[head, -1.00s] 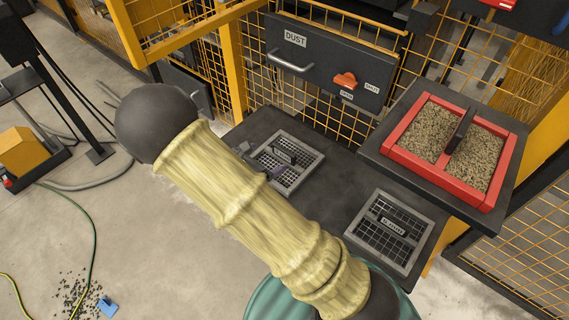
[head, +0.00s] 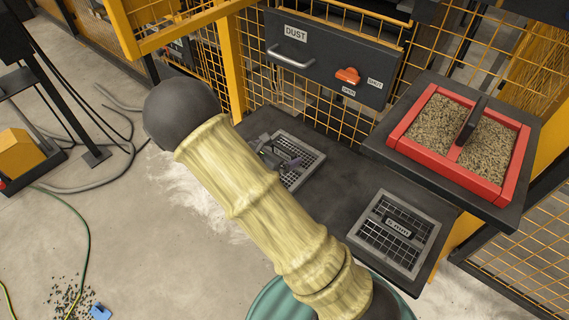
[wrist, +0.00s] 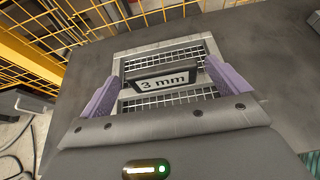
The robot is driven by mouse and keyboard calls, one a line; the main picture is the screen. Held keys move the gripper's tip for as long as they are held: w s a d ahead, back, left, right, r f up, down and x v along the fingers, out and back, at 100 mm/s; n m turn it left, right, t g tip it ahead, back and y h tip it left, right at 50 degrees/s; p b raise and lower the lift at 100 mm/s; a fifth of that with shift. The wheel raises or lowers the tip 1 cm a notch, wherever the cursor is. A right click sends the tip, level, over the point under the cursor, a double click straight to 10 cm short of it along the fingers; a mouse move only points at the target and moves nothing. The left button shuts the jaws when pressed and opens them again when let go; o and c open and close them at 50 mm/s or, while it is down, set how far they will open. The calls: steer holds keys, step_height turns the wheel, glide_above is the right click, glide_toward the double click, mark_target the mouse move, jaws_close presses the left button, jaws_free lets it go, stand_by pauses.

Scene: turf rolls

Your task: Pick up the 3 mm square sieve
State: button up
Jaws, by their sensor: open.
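The 3 mm square sieve (head: 307,154) lies on a dark bench in the head view, a grey square frame with mesh, partly hidden by my gripper (head: 283,161). In the wrist view, the sieve (wrist: 168,98) fills the middle, with a dark handle (wrist: 164,80) labelled "3 mm". My gripper (wrist: 161,74) is open, with one purple finger on each side of the handle. The fingers appear apart from the handle. How high they are above the sieve I cannot tell.
A second square sieve (head: 395,232) lies on the bench (head: 340,200) to the right; its label is hard to read. A red tray of grains (head: 398,133) stands on a raised shelf. A dark "DUST" drawer (head: 330,62) and yellow mesh guards stand behind.

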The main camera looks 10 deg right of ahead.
stand_by(0.5)
steer(key=shift+w, duration=0.1)
steer(key=c, duration=1.6)
steer(key=shift+o, duration=0.2)
steer(key=shift+r, duration=0.1)
step_height(320, 180, up, 10)
steer(key=p, duration=0.5)
